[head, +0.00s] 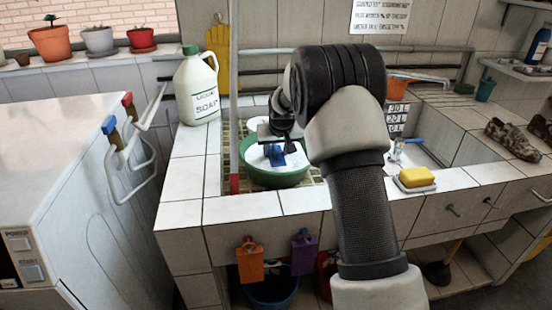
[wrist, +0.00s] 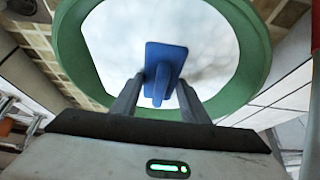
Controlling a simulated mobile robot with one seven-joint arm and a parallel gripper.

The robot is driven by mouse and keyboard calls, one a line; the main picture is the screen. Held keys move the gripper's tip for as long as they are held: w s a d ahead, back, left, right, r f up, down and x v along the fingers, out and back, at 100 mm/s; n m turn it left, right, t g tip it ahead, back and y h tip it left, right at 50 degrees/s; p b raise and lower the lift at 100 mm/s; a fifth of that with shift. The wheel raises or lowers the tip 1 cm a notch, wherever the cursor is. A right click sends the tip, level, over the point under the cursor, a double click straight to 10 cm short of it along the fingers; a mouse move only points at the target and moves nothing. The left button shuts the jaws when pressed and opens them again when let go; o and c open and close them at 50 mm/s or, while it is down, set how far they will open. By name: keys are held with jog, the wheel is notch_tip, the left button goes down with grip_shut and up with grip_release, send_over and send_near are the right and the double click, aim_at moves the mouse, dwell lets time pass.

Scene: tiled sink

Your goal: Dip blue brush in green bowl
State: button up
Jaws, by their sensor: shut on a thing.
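The green bowl (head: 278,178) sits in the tiled sink area, with whitish contents inside. It also shows in the wrist view (wrist: 255,40), where its green rim surrounds the pale contents. My gripper (head: 276,140) is over the bowl and points down into it. In the wrist view my gripper (wrist: 160,95) is shut on the blue brush (wrist: 165,58). The blue brush also shows in the head view (head: 274,154), low within the bowl's outline. Whether its lower end touches the contents I cannot tell. My arm hides part of the area right of the bowl.
A soap jug (head: 196,88) stands left of the bowl at the back. A thin upright pole (head: 234,100) rises close to the bowl's left side. A yellow sponge (head: 416,178) lies on the right counter. The front-left tiles (head: 185,190) are clear.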

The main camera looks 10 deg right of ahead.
aim_at(276, 148)
jog(key=shift+r+p, duration=3.35)
jog(key=shift+r, duration=2.15)
jog(key=shift+s, duration=0.1)
